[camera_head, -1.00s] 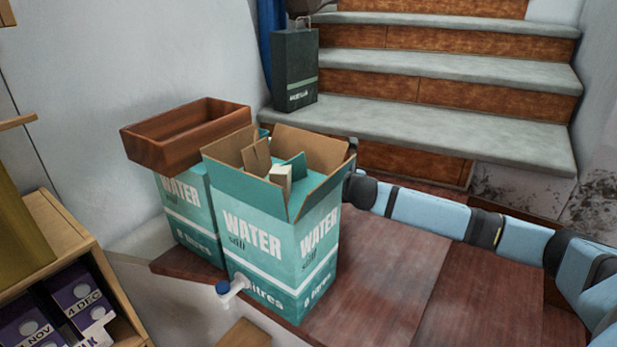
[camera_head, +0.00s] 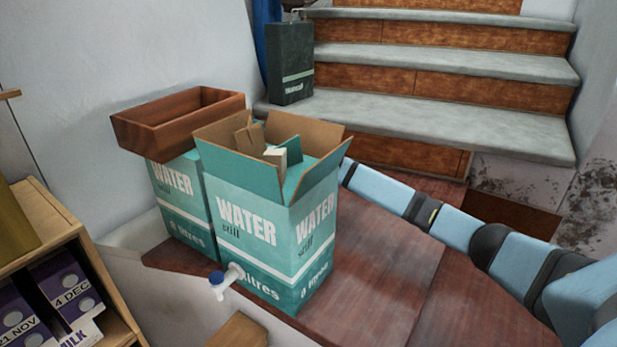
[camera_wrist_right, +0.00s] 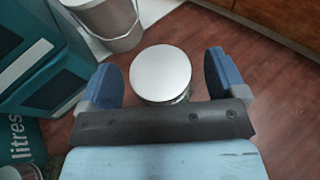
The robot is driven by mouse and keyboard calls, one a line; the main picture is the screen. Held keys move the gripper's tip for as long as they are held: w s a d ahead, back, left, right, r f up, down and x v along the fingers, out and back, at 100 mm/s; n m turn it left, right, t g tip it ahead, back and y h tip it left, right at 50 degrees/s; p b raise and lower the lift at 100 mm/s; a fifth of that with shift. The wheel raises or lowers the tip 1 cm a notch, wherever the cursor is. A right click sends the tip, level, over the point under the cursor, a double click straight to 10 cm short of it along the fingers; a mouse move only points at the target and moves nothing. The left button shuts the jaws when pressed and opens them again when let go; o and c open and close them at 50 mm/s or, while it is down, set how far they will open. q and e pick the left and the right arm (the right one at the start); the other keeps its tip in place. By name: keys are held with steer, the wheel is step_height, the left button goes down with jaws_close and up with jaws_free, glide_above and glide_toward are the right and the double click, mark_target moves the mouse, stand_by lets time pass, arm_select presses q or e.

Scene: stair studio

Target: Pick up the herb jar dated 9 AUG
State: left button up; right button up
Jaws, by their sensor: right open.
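A jar with a round, pale silver lid (camera_wrist_right: 160,72) stands on the wooden surface in the right wrist view, seen from above. My right gripper (camera_wrist_right: 165,80) is open, with one blue finger on each side of the jar and a visible gap to each. In the head view my right arm comes in from the right and its hand end is hidden behind the front water box (camera_head: 265,245). The jar is hidden there too. My left gripper is not in view.
A metal container (camera_wrist_right: 107,22) stands beyond the jar at upper left in the wrist view. An open water box (camera_wrist_right: 35,65) is close on the left. A brown tray (camera_head: 180,122) tops another water box. Shelves with dated milk cartons (camera_head: 70,290) stand left; stairs (camera_head: 440,90) rise behind.

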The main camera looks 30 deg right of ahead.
steer(key=c, duration=1.3)
steer(key=shift+c, duration=0.8)
steer(key=shift+r, duration=0.15)
